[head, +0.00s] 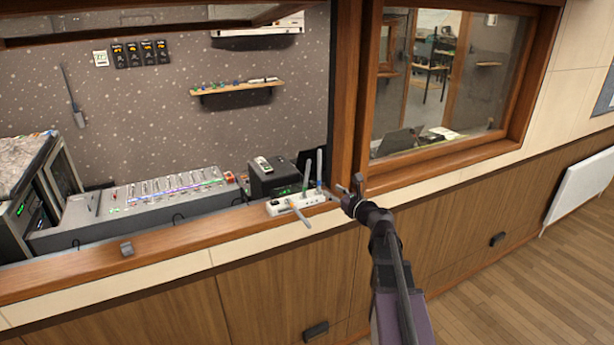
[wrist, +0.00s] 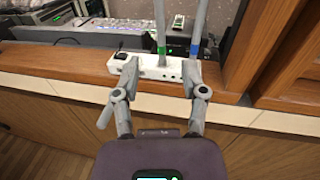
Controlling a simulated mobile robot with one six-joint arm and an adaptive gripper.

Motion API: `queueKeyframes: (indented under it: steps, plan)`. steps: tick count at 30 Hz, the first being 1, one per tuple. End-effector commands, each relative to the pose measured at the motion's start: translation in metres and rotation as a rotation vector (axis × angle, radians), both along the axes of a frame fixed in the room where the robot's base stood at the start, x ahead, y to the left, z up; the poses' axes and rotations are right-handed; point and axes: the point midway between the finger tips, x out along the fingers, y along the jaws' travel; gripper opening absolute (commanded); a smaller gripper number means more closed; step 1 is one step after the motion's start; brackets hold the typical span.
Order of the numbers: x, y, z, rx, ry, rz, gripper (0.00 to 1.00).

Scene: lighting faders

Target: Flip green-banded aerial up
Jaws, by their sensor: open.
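A white box (head: 312,199) with three grey aerials sits on the wooden ledge; it also shows in the wrist view (wrist: 155,73). The green-banded aerial (head: 307,172) stands up, its green band low on the shaft; it also shows in the wrist view (wrist: 160,25). To its right a blue-banded aerial (head: 319,165) stands up too (wrist: 200,22). A third aerial (head: 300,216) is folded down over the ledge's front; its band is too small to tell. My gripper (head: 346,189) is open and empty at the box's right front, its fingers (wrist: 160,78) spread before the box.
A fader console (head: 150,200) lies left of the box, and a dark device (head: 272,180) stands behind it. A wooden window post (head: 347,100) rises close right of the box.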

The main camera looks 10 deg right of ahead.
Motion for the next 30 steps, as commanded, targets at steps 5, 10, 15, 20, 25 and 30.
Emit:
queueKeyframes:
  steps: [5, 10, 15, 20, 25, 30]
  plan:
    - [0.010, 0.004, 0.000, -0.001, 0.000, 0.001, 0.55]
    - [0.027, 0.011, 0.000, -0.001, 0.000, 0.002, 0.55]
    - [0.051, 0.021, 0.000, -0.001, 0.000, 0.002, 0.55]
    - [0.074, 0.031, 0.000, -0.002, -0.001, 0.002, 0.55]
    - [0.097, 0.041, 0.000, -0.002, -0.001, 0.002, 0.55]
    - [0.114, 0.049, 0.000, -0.002, -0.001, 0.002, 0.55]
